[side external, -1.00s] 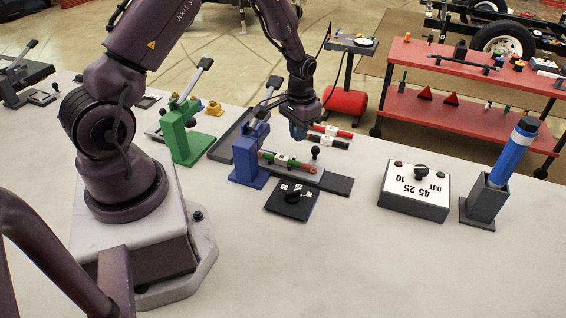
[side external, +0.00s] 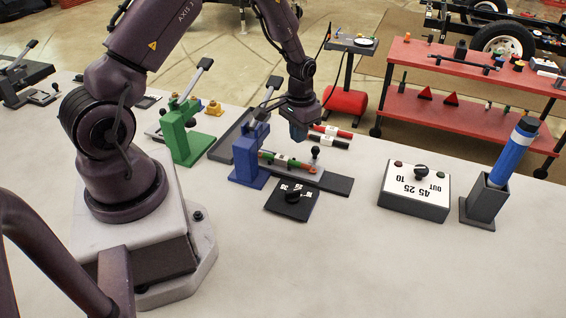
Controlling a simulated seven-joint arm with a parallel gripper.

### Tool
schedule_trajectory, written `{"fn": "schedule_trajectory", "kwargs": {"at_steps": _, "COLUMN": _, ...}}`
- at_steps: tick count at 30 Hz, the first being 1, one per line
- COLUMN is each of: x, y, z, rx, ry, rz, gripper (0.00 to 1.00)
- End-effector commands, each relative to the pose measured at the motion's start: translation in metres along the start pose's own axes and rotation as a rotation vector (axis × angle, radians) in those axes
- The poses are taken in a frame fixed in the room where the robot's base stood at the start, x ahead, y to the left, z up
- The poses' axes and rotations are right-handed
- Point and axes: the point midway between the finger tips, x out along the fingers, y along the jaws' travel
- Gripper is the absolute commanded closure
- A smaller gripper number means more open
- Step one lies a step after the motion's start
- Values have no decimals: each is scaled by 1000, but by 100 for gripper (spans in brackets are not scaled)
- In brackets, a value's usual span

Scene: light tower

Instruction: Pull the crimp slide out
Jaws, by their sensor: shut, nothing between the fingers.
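The blue crimp press (side external: 247,160) stands on the bench, its lever raised. A grey slide (side external: 308,176) with a black knob (side external: 315,152) extends to the right from its base. A cable piece with green and red parts and a white tag (side external: 282,158) lies along the slide. My gripper (side external: 298,138) is shut and empty, pointing down above the slide, just left of the knob and apart from it as far as I can see. Its fingertips are small and dark here.
A green press (side external: 180,138) stands to the left. A black dial plate (side external: 291,202) lies in front, and a white dial box (side external: 415,190) and a blue cylinder in a grey holder (side external: 485,200) stand right. Red and black rods (side external: 330,136) lie behind. The front bench is clear.

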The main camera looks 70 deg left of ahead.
Motion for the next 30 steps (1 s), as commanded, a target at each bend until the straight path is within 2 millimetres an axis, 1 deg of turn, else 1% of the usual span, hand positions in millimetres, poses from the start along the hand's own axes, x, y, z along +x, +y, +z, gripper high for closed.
{"fn": "schedule_trajectory", "kwargs": {"at_steps": 16, "x": 35, "y": 0, "z": 1, "rx": 2, "ry": -2, "rz": 1, "gripper": 100}}
{"fn": "schedule_trajectory", "kwargs": {"at_steps": 21, "x": 39, "y": 1, "z": 2, "rx": 3, "ry": -3, "rz": 2, "gripper": 100}}
{"fn": "schedule_trajectory", "kwargs": {"at_steps": 30, "x": 39, "y": 0, "z": 3, "rx": 1, "ry": -4, "rz": 3, "gripper": 100}}
